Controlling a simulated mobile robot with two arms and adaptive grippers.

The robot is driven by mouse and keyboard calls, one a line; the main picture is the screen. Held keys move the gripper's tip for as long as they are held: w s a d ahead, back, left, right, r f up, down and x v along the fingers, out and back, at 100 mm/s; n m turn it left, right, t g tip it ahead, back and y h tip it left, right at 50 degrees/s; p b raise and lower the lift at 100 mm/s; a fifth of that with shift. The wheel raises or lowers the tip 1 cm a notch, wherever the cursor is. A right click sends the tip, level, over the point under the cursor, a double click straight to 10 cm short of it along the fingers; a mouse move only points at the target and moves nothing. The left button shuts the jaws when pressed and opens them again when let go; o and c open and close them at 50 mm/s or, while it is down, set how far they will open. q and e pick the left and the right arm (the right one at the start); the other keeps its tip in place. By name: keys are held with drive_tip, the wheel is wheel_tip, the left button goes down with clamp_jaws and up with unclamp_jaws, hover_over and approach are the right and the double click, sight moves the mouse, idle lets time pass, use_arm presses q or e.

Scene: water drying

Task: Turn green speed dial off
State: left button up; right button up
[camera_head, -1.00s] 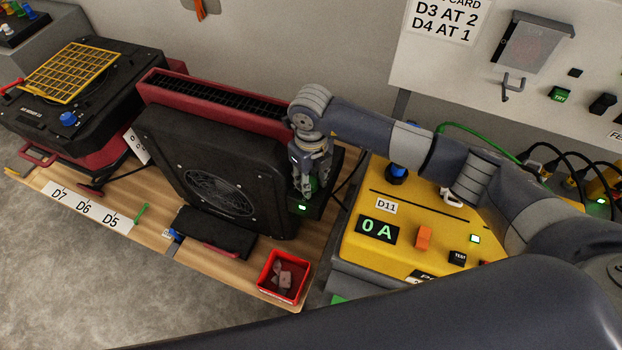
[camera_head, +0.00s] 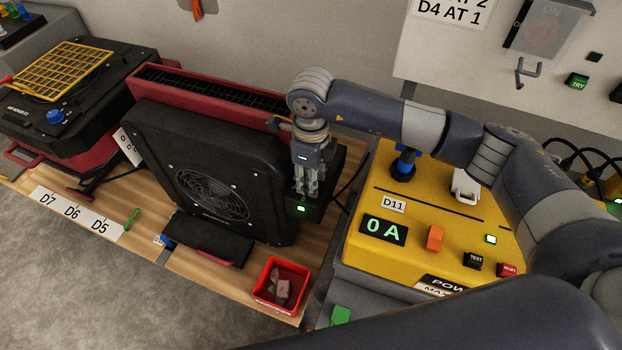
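My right gripper (camera_head: 307,188) points down over the small dark control box (camera_head: 303,211) at the right side of the black fan heater (camera_head: 213,185). Its two fingers are close together over the box top. The green dial is hidden by the fingers, so I cannot tell its setting or whether it is gripped. A small green light (camera_head: 301,209) glows on the box front. My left gripper is out of view.
A yellow power unit (camera_head: 385,275) stands to the right, its display (camera_head: 383,229) reading 0 A. A red bin (camera_head: 262,291) with scraps sits at the bench's front corner. A black machine with a yellow grille (camera_head: 62,70) is at left. My arm spans the yellow unit.

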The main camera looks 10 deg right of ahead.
idle(0.3)
drive_tip(key=o, duration=1.1)
drive_tip(key=shift+c, duration=0.2)
drive_tip(key=shift+r, duration=0.1)
wheel_tip(320, 180, up, 12)
